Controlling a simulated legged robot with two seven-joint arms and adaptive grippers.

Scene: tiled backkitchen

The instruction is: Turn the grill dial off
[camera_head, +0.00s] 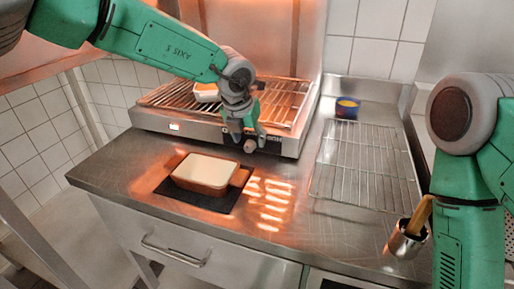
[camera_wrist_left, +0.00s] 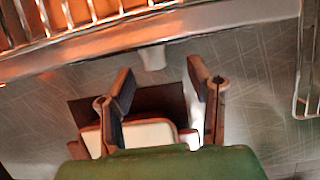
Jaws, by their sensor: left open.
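The grill (camera_head: 165,124) stands on the steel counter against the wall, its rack lit by an orange glow. The grill dial (camera_head: 249,146) is a small grey knob low on the front panel, also seen in the left wrist view (camera_wrist_left: 152,57). Its turn position is too small to read. My left gripper (camera_head: 247,137) is open and empty, pointing down right at the grill front by the dial. In the left wrist view the two fingers (camera_wrist_left: 158,88) are spread, with the dial beyond them; contact cannot be told. My right arm shows at the right, but its gripper is out of view.
A cream-topped dish (camera_head: 205,172) sits on a dark mat (camera_head: 222,205) before the grill. Another dish (camera_head: 207,92) is on the grill rack. The counter's front middle is clear.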

